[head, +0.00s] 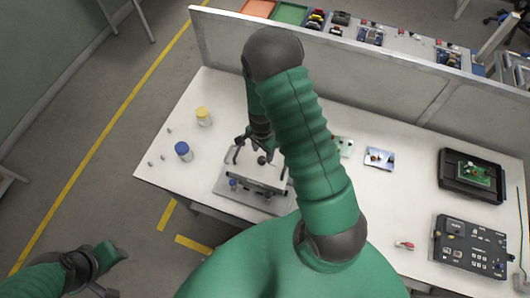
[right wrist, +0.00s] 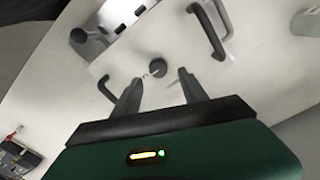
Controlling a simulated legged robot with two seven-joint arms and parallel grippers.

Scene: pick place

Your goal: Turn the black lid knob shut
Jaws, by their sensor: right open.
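The black lid knob (right wrist: 157,68) stands on a white lid (right wrist: 125,62) in the right wrist view. It also shows as a small dark round knob in the head view (head: 262,160). The lid has dark handles at its sides. My right gripper (right wrist: 159,78) is open, its two fingertips apart with the knob centred just beyond them. I cannot tell how far above the knob the tips are. In the head view my right arm hides part of the table near the lid. Part of my left arm shows at the lower left; its fingers are unclear.
A blue-capped jar (head: 183,151) and a yellow-capped jar (head: 203,117) stand left of the lidded box. A black control box (head: 472,247) and a black tray with a green board (head: 447,176) are at the right. A low partition (head: 370,70) runs along the back.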

